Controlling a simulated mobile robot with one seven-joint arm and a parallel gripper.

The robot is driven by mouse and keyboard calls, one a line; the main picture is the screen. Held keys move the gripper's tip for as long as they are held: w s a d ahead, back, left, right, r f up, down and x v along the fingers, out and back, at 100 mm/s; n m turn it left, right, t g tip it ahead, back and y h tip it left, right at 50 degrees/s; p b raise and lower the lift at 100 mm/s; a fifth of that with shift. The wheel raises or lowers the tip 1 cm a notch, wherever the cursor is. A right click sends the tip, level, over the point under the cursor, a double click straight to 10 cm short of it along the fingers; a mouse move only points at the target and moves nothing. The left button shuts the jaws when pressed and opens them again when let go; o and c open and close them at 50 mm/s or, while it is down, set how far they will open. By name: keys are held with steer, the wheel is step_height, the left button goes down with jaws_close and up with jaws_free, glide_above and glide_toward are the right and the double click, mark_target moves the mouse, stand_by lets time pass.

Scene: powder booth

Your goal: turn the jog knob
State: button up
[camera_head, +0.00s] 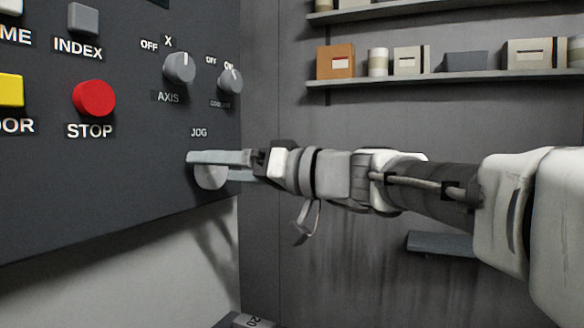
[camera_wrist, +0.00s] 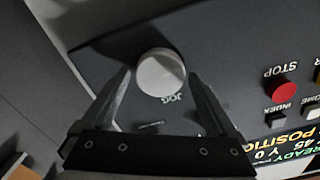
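The jog knob (camera_head: 211,178) is a round, light grey knob low on the dark control panel, below the JOG label. My gripper (camera_head: 215,165) reaches it from the right and its fingers partly cover the knob in the head view. In the wrist view the whole pale face of the knob (camera_wrist: 160,73) shows, with the JOG label beside it. The fingers of my gripper (camera_wrist: 157,82) are spread apart, one on each side of the knob. I cannot tell whether either finger touches it.
The axis knob (camera_head: 179,67), a smaller knob (camera_head: 230,81) and the red STOP button (camera_head: 94,98) sit above on the same panel. Shelves with boxes (camera_head: 336,61) hang on the back wall. A grey block (camera_head: 245,320) lies below the panel.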

steer(key=c, duration=1.1)
steer(key=shift+m, duration=0.4)
steer(key=m+b, duration=0.1)
steer(key=m, duration=0.2)
steer(key=shift+f+m, duration=0.1)
steer(key=shift+m, duration=0.2)
steer(key=m, duration=0.5)
steer(key=shift+w, duration=0.1)
steer(key=m+p, duration=0.2)
steer(key=m, duration=0.4)
steer(key=shift+f+m+p, duration=0.2)
steer(key=shift+m+p, duration=1.05)
steer(key=shift+m, duration=0.95)
